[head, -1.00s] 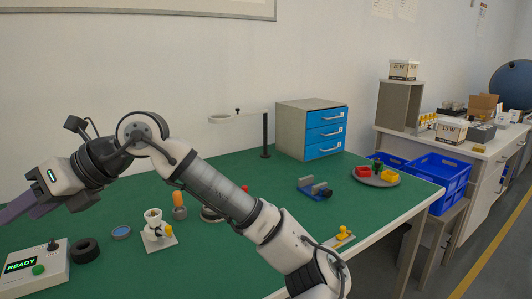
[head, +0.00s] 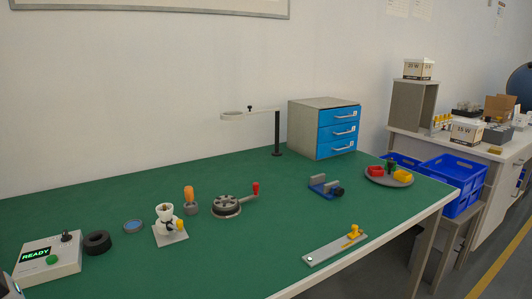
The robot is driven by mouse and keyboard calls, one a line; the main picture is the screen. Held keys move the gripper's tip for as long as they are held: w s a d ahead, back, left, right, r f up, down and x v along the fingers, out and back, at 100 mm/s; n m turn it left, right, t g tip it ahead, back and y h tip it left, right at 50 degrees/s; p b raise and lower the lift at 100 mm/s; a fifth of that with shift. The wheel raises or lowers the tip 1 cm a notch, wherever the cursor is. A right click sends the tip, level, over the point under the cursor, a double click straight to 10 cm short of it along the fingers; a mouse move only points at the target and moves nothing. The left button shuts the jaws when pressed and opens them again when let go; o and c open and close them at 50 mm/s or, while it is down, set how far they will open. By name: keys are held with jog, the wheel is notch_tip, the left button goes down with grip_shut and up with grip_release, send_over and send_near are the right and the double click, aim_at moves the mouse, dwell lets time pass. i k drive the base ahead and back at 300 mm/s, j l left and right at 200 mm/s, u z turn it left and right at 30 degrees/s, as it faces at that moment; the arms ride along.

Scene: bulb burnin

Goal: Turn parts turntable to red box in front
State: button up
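The parts turntable (head: 389,181) is a grey round disc near the right end of the green table. A red box (head: 376,171) sits on its left side and a yellow box (head: 403,176) on its right side. A green part (head: 391,166) stands at the back between them. My gripper is outside the head view, so its state and its place relative to the turntable are hidden.
On the green table (head: 250,255) are a small vise (head: 325,186), a grey strip with a yellow knob (head: 336,247), a crank wheel (head: 227,206), a lamp socket stand (head: 169,229) and a READY box (head: 48,256). A blue drawer cabinet (head: 336,132) stands behind.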

aim_at(388, 175)
jog(key=i+l, duration=0.2)
jog(key=l, duration=0.15)
jog(key=i+l, duration=0.2)
jog(key=l, duration=0.2)
jog(key=i+l, duration=0.25)
jog(key=l+z, duration=0.05)
jog(key=l, duration=0.05)
